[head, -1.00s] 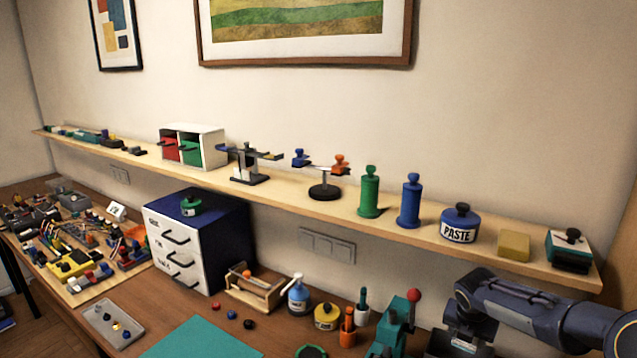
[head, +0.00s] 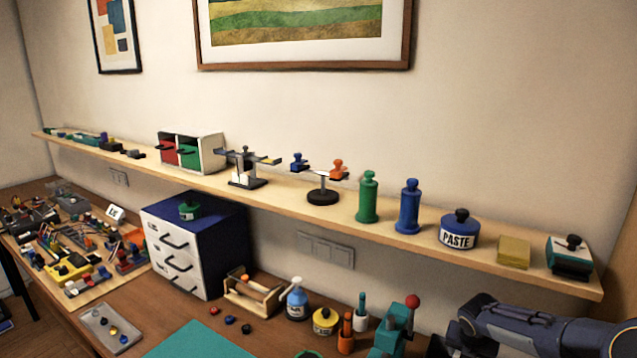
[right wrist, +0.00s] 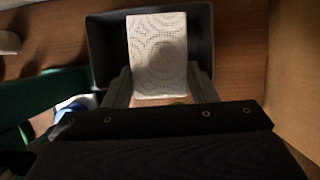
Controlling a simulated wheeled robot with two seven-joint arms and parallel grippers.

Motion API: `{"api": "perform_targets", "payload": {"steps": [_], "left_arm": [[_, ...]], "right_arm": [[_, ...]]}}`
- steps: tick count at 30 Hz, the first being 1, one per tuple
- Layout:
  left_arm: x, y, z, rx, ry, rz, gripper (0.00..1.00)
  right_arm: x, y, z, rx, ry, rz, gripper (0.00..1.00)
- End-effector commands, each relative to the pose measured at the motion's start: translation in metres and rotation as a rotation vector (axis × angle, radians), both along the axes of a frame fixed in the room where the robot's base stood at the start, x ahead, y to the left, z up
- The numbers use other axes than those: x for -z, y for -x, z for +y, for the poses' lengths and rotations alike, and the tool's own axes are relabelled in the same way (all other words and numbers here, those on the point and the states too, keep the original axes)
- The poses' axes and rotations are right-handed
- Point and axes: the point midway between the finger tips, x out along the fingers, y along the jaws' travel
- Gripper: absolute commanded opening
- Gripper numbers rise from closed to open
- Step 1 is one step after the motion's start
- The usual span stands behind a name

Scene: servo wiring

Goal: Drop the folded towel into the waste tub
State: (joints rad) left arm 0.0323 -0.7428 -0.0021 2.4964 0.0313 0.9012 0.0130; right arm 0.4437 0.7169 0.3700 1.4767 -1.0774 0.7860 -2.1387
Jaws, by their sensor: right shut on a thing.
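The folded towel (right wrist: 158,55) is a pale, finely patterned rectangle in the right wrist view. My right gripper (right wrist: 160,85) is shut on its near end, one finger on each side. The waste tub (right wrist: 103,50) is a dark, open rectangular tub behind and below the towel. The towel overlaps the tub's opening in this view; how high it is above the tub I cannot tell. In the head view only my right arm shows, at the lower right. My left gripper is in neither view.
A green thing (right wrist: 45,90) stands left of the tub in the right wrist view. In the head view a shelf (head: 420,240) holds several items, including a paste pot (head: 460,230). A drawer cabinet (head: 195,240) and a teal mat (head: 205,340) are on the bench.

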Motion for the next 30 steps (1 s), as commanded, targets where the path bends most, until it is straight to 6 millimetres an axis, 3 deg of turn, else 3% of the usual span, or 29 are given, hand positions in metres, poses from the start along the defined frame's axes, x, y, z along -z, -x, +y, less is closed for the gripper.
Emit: {"api": "perform_targets", "payload": {"steps": [3, 4, 10, 20, 30], "left_arm": [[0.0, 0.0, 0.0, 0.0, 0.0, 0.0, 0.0], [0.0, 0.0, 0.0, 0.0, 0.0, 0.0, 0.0], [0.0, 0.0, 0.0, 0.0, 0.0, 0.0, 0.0], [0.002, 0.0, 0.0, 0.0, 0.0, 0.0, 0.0], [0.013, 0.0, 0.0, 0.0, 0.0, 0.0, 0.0]], "right_arm": [[0.0, 0.0, 0.0, 0.0, 0.0, 0.0, 0.3], [0.0, 0.0, 0.0, 0.0, 0.0, 0.0, 0.53], [0.0, 0.0, 0.0, 0.0, 0.0, 0.0, 0.77], [-0.005, 0.001, 0.001, -0.001, 0.002, -0.001, 0.77], [-0.055, 0.019, 0.012, 0.0, 0.002, -0.003, 0.77]]}}
